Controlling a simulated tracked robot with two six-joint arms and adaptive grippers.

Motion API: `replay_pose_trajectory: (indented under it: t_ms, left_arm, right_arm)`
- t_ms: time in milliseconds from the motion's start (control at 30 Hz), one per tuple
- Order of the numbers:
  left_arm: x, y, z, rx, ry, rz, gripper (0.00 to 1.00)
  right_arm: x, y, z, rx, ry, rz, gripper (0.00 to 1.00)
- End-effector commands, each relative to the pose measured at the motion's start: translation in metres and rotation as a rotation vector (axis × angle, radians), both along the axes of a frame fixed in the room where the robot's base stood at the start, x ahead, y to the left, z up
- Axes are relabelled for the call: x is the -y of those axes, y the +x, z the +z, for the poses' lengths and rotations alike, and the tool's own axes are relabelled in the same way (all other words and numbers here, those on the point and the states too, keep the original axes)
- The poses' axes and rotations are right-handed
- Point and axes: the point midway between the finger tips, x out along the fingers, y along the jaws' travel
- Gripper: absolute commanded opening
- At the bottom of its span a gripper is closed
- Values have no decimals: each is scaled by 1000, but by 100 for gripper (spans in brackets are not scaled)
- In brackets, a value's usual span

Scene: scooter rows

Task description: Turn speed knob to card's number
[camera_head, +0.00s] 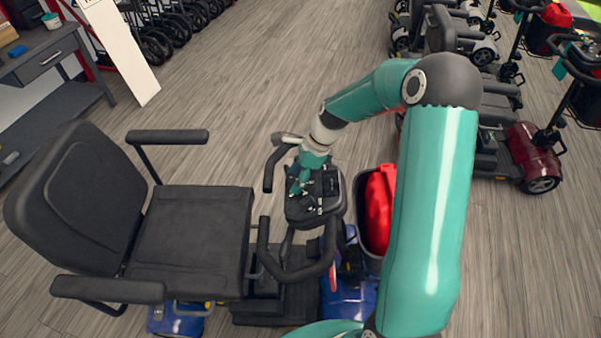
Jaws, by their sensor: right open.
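A blue mobility scooter stands in front of me, with a black control console (318,199) on its tiller. My right arm reaches over from the right, and my right gripper (299,187) is open at the left part of the console's top. The gripper and wrist cover part of the panel, so I cannot make out the speed knob or tell whether the fingers touch it. No card with a readable number shows. My left gripper is not in view.
The scooter's black seat (190,240) is left of the console, and black handlebars (290,268) loop around it. A basket with a red bag (378,212) is on the right. More scooters (530,150) stand at the upper right. A desk (45,55) is at the upper left.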

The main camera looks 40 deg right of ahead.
Motion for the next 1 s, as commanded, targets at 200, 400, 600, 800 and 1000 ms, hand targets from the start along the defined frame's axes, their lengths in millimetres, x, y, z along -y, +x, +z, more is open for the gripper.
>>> replay_pose_trajectory:
  t_ms: [200, 400, 600, 800, 1000]
  left_arm:
    - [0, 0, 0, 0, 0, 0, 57]
    - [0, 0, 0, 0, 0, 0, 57]
    - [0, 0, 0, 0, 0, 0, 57]
    - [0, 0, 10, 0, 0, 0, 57]
    - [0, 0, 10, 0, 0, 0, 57]
  right_arm:
    - [0, 0, 0, 0, 0, 0, 59]
    - [0, 0, 0, 0, 0, 0, 29]
    - [0, 1, 0, 1, -1, -1, 0]
    - [2, 2, 2, -17, 17, 86, 0]
    - [3, 2, 1, -24, 24, 128, 0]
